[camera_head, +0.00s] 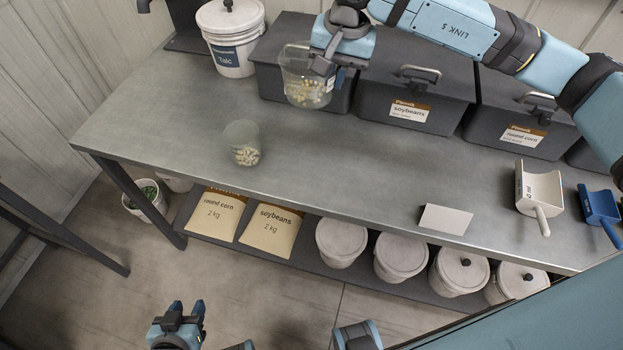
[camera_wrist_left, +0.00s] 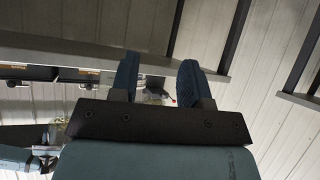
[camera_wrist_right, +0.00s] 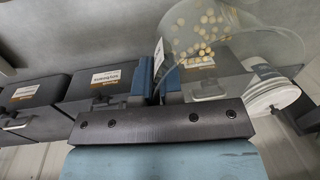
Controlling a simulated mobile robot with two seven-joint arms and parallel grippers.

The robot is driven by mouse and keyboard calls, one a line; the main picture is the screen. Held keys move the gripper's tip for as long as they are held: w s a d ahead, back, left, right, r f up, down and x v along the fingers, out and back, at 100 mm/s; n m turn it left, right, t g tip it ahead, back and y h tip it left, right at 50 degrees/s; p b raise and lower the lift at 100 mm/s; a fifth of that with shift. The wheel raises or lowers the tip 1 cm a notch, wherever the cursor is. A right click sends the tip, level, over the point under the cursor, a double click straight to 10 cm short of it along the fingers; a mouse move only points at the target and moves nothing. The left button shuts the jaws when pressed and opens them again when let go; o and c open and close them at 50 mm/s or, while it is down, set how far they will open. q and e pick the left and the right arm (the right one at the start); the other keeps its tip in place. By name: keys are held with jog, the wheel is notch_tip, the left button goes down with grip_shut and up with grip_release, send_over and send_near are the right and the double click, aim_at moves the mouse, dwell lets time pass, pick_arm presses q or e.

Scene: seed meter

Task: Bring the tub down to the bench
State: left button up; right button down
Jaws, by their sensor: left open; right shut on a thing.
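A clear tub (camera_head: 306,88) with pale yellow seeds in it and a small label on its side is at the back of the bench (camera_head: 330,165), in front of the dark crates. My right gripper (camera_head: 326,62) is shut on the tub's wall near the rim and appears to hold it above the bench top. The tub (camera_wrist_right: 215,38) also shows beside the fingers in the right wrist view. My left gripper (camera_head: 187,310) is open and empty, low in front of the bench. Its fingers (camera_wrist_left: 157,80) stand apart in the left wrist view.
A second clear container (camera_head: 242,143) with pale pieces stands on the bench at left. A Talc bucket (camera_head: 231,40) and labelled crates (camera_head: 412,95) line the back. A card (camera_head: 446,219), a white scoop (camera_head: 539,193) and a blue scoop (camera_head: 600,206) lie at right. The bench middle is clear.

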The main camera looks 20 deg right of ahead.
jog(key=f+m+b, duration=0.1)
jog(key=f+b, duration=0.1)
jog(key=shift+w+a+f+m, duration=0.15)
jog(key=shift+a+f+m, duration=0.05)
jog(key=shift+f+m, duration=0.2)
jog(key=shift+d+f+m+b, duration=0.2)
jog(key=shift+m+b, duration=0.2)
jog(key=shift+b, duration=0.2)
notch_tip(320, 180, down, 20)
jog(key=shift+r+p, duration=0.2)
jog(key=shift+p, duration=0.2)
pick_arm(q)
jog(key=f, duration=0.3)
jog(key=shift+w+d+f, duration=0.1)
jog(key=shift+w+f, duration=0.15)
pick_arm(e)
jog(key=shift+f, duration=0.2)
jog(key=c, duration=1.3)
grip_release()
jog(key=shift+r, duration=0.1)
